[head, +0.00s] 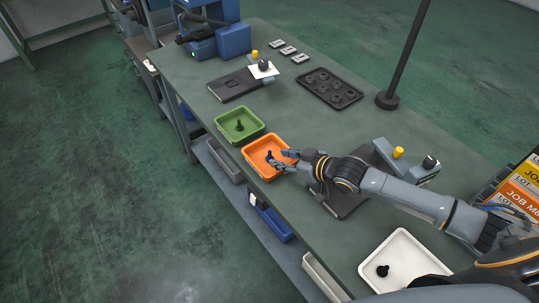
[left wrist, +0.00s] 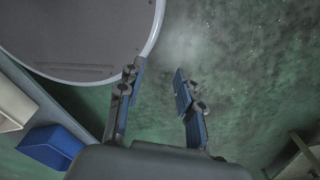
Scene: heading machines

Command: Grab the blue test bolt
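An orange tray (head: 256,149) stands near the left edge of the green bench. A small dark blue bolt (head: 269,156) appears to stand in it, partly mixed in outline with a blue finger of my right gripper. My right gripper (head: 281,159) reaches in over the tray's right side, its fingers spread apart beside the bolt. Contact with the bolt cannot be told. My left gripper (left wrist: 158,84) is open and empty above the floor in the left wrist view; it is not seen in the head view.
A green tray (head: 251,124) with a dark bolt stands behind the orange tray. A white tray (head: 425,265) with a black bolt is at the front right. A black tray (head: 332,88) of round parts and a dark post (head: 404,55) stand farther back. A blue bin (head: 275,225) sits below.

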